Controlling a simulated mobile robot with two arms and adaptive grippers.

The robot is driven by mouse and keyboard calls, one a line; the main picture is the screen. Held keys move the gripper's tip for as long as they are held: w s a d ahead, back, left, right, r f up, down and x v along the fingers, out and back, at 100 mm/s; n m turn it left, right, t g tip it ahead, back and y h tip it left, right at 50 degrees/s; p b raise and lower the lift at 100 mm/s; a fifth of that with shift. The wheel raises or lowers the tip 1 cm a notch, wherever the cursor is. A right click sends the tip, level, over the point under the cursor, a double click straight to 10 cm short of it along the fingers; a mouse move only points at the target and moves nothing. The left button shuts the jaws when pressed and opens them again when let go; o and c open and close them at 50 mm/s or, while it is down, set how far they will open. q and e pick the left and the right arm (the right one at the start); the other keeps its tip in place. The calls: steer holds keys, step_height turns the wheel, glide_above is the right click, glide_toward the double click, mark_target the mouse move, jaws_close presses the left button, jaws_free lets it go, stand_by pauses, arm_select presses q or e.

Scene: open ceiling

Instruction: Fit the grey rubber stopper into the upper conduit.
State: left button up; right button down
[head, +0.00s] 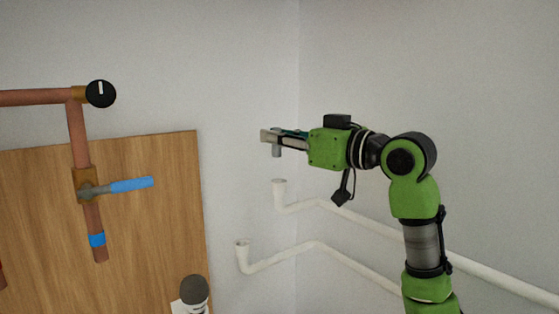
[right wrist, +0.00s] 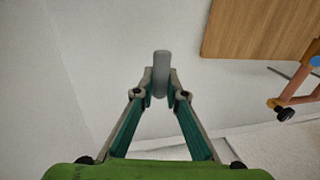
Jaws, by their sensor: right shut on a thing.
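My right gripper (head: 270,137) is shut on the grey rubber stopper (head: 276,151). The stopper hangs upright between the fingertips, its lower end showing below them. In the right wrist view the stopper (right wrist: 161,72) sits between the fingertips of the right gripper (right wrist: 160,84). The upper conduit (head: 279,187) is a white pipe with an upturned open end, below the held stopper with a clear gap between them. A lower white conduit (head: 242,248) has a similar upturned end, lower and to the left. My left gripper is not in view.
A wooden board (head: 140,240) on the left carries copper pipes (head: 78,135), a black knob (head: 100,94) and a blue-handled lever (head: 130,185). A dark grey rounded object (head: 194,291) is at the bottom. The space around the right gripper is clear.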

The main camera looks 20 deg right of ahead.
mark_target(278, 150)
steer(key=w+f, duration=0.1)
steer(key=w+d+f+p, duration=0.1)
steer(key=w+f, duration=0.1)
steer(key=shift+f, duration=0.2)
steer(key=shift+w+d+f, duration=0.15)
steer(key=shift+w+f, duration=0.25)
steer(key=shift+f, duration=0.2)
steer(key=shift+w+d+f+p, duration=0.1)
steer(key=shift+f+p, duration=0.15)
steer(key=shift+p, duration=0.1)
steer(key=f+p, duration=0.2)
steer(key=shift+w+d+f, duration=0.1)
steer(key=shift+w+f, duration=0.1)
steer(key=shift+f, duration=0.45)
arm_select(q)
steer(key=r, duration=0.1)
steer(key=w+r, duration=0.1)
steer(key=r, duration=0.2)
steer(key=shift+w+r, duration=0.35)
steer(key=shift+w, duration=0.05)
arm_select(e)
steer(key=shift+s+f, duration=0.1)
steer(key=c, duration=2)
jaws_free()
steer(key=shift+c, duration=0.2)
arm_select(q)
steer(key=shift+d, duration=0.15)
arm_select(e)
steer(key=shift+f, duration=0.1)
